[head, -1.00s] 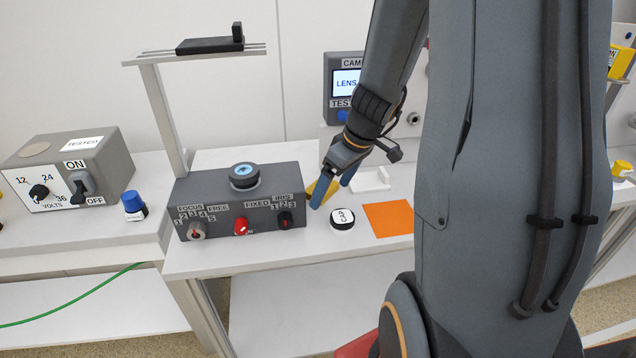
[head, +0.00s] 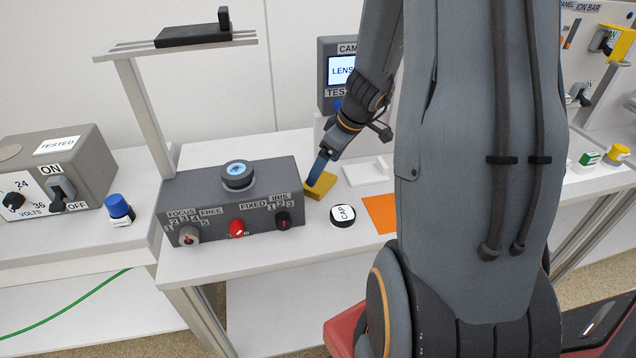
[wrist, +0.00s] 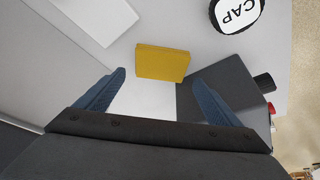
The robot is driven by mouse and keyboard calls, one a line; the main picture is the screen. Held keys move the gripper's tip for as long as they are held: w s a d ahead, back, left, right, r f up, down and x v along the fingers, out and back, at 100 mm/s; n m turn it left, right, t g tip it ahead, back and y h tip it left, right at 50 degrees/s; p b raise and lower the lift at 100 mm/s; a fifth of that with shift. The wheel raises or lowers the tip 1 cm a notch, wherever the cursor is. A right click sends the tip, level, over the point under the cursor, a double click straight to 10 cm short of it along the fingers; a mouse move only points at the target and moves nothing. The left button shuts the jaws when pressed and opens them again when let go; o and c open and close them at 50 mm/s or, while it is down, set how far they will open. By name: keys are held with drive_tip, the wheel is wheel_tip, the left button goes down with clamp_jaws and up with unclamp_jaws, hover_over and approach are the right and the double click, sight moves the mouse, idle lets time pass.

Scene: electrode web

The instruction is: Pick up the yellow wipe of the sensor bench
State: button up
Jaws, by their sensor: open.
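The yellow wipe (head: 321,186) is a small thick block lying on the white sensor bench (head: 290,250), against the right end of the grey control box (head: 230,210). In the wrist view the yellow wipe (wrist: 162,62) lies ahead of the fingertips, roughly between their lines. My gripper (wrist: 160,85) is open and empty, with one blue finger on each side. In the head view my gripper (head: 318,170) points down at the wipe. Whether a finger touches it cannot be told.
A round cap (head: 343,215) labelled CAP and an orange sheet (head: 380,213) lie to the right of the wipe. A white block (head: 366,172) lies behind them. The camera tester (head: 338,72) stands at the back. A raised rail (head: 180,42) stands at the left.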

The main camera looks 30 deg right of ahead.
sight(320, 181)
drive_tip(key=shift+s+p+x, duration=0.15)
drive_tip(key=shift+p+x, duration=0.15)
drive_tip(key=shift+x, duration=1.1)
drive_tip(key=shift+s+p+x, duration=0.15)
drive_tip(key=shift+p+x, duration=0.15)
drive_tip(key=shift+x, duration=1.1)
drive_tip(key=shift+d+f, duration=0.15)
drive_tip(key=c, duration=0.9)
wheel_tip(320, 181, up, 18)
drive_tip(key=shift+o, duration=1.4)
drive_tip(key=shift+c, duration=0.6)
